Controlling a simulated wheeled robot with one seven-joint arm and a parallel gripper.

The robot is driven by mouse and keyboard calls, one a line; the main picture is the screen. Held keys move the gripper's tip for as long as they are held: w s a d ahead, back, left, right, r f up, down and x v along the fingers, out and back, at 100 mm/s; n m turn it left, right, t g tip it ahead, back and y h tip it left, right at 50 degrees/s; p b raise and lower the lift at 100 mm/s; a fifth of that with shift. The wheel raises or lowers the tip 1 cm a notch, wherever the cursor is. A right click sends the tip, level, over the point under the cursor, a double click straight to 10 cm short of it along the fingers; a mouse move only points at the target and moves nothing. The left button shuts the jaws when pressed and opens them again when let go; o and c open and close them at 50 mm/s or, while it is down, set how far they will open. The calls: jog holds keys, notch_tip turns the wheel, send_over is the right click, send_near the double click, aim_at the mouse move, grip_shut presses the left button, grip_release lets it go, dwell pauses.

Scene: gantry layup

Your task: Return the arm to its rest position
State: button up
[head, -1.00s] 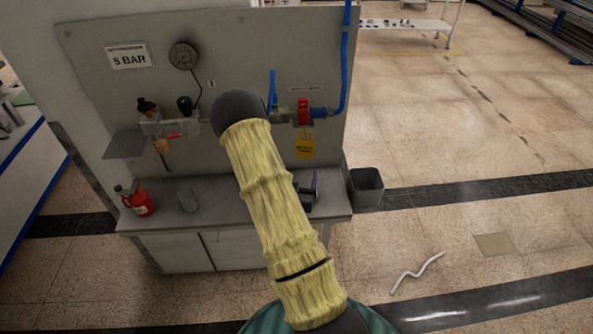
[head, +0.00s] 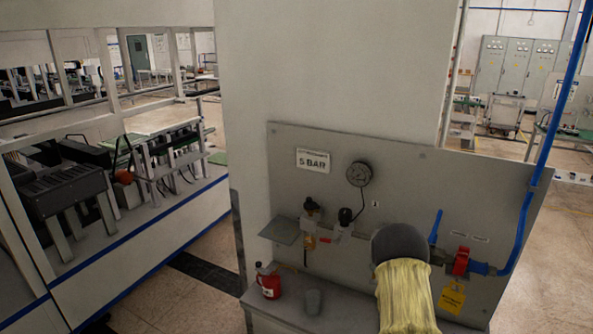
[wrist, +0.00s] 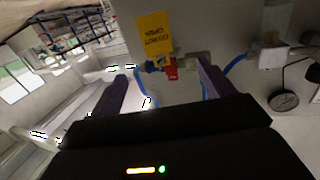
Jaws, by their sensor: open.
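My gripper (wrist: 160,95) shows in the wrist view with its two dark fingers spread apart and nothing between them. Beyond the fingers are a red valve part (wrist: 171,72), blue tubing and a yellow tag (wrist: 154,34), all appearing upside down. In the head view my arm, in a yellow sleeve, rises from the bottom edge in front of the grey panel (head: 300,170). Its dark end hides part of the panel's pipework, and the gripper itself is hidden there.
The panel carries a gauge (head: 359,174), a 5 BAR sign (head: 313,160), a red valve (head: 461,261) and a blue pipe (head: 529,200). A red bottle (head: 268,281) and a grey cup (head: 313,301) stand on the bench below. Open floor lies to the right.

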jog(key=w+a+f+n+g+y+b, duration=0.15)
jog(key=a+n+g+y+b, duration=0.25)
jog(key=a+y, duration=0.8)
jog(key=s+a+r+n+g+b, duration=0.1)
jog(key=s+a+r+n+g, duration=0.1)
jog(key=s+a, duration=0.3)
jog(key=s+a+r+n+g+b, duration=0.1)
jog(key=s+a+r+n+g, duration=0.1)
jog(key=s+a, duration=0.3)
jog(key=shift+s+r+n+g, duration=0.25)
jog(key=shift+s+n+g, duration=0.5)
jog(key=shift+s, duration=0.2)
